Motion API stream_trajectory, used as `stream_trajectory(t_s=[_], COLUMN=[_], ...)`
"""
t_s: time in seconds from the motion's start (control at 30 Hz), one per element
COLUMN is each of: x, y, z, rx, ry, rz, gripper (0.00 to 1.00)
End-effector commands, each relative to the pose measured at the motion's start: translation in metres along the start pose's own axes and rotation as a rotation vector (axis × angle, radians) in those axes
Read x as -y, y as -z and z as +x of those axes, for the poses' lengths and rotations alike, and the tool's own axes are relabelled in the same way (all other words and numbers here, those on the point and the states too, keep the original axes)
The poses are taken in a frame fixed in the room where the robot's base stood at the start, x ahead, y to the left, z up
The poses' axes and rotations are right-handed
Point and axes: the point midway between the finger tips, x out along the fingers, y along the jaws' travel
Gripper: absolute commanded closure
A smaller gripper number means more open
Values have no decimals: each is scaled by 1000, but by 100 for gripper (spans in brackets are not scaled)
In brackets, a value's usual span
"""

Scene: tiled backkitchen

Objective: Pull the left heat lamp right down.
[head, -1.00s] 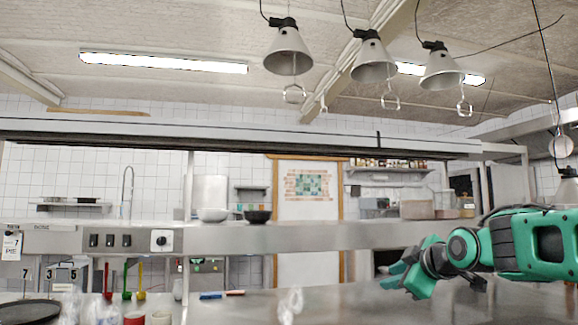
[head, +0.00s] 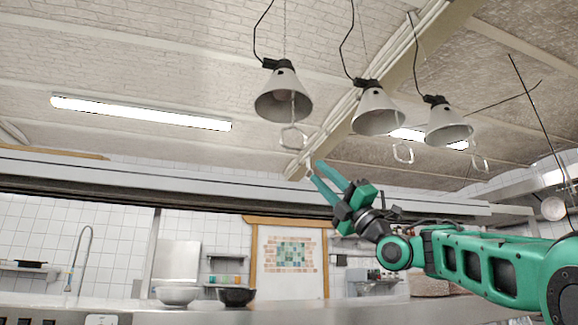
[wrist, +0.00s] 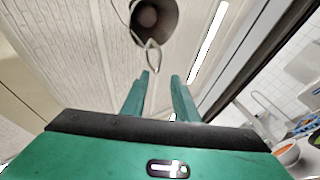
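The left heat lamp (head: 284,97) is a grey cone hanging from the ceiling by a chain and a black cord. Its ring-shaped pull handle (head: 293,139) hangs below the shade. My gripper (head: 316,171) is raised, with its green fingers pointing up and left, and appears lower and slightly right of the handle. In the wrist view my gripper (wrist: 162,75) is open and empty. There the handle (wrist: 152,58) shows just beyond the fingertips, apart from them, with the dark lamp opening (wrist: 153,17) above it.
A middle lamp (head: 377,112) and a right lamp (head: 446,125) hang beside it, each with its own handle. A long steel overhead shelf (head: 110,173) crosses below the lamps.

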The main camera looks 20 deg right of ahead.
Motion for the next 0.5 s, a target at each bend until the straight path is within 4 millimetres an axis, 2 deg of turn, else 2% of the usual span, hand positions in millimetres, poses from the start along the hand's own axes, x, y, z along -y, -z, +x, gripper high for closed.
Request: stream_trajectory(t_s=[0.23, 0.5], x=[1, 1], y=[14, 18], z=[38, 87], rx=[-13, -15], ry=[-7, -7], rz=[15, 21], gripper=[73, 73])
